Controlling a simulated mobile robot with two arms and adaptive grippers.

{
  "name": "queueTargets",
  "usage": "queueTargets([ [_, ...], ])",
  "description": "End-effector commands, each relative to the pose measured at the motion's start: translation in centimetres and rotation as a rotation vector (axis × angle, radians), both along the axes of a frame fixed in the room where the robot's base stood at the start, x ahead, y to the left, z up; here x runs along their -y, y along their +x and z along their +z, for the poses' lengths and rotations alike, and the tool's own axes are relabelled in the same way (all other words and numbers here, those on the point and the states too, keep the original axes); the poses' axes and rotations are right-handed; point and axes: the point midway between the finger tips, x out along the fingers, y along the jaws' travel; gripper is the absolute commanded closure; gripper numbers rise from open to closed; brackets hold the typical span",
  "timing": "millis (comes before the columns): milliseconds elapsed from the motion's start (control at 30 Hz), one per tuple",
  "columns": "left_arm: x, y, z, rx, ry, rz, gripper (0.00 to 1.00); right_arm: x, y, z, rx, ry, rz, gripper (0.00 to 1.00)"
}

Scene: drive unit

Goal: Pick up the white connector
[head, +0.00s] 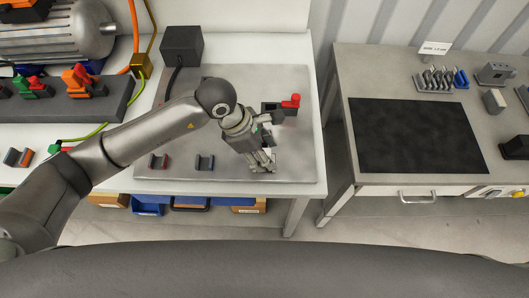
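My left gripper (262,163) points down over the front right of the grey plate (225,90) on the white table. Its fingers are small and close together, and I cannot tell whether they are open or shut. I cannot make out a white connector for certain; one may be hidden by the fingers. A pale grey block (494,101) stands on the right bench, and I cannot tell what it is. A dark part with a red lever (290,102) sits on the plate just behind the gripper. My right gripper is not in view.
Two small dark holders, one at the left (158,161) and one nearer the gripper (205,162), stand on the plate. A black box (182,46) with a cable is behind. The right bench has a clear black mat (415,135) and a grey rack (440,79). A gap separates the tables.

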Motion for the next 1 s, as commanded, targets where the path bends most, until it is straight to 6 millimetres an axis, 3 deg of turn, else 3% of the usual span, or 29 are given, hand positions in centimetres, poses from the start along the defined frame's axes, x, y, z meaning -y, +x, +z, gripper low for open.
queueTargets([
  [267,0.14,0.05,-0.34,0.002,-0.001,0.001,0.52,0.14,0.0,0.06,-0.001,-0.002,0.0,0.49],
  [633,0.12,0.04,-0.31,0.001,-0.001,0.0,0.99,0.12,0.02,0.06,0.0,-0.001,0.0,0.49],
  [1000,0.11,0.04,-0.28,0.001,0.0,0.0,1.0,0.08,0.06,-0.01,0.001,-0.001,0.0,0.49],
])
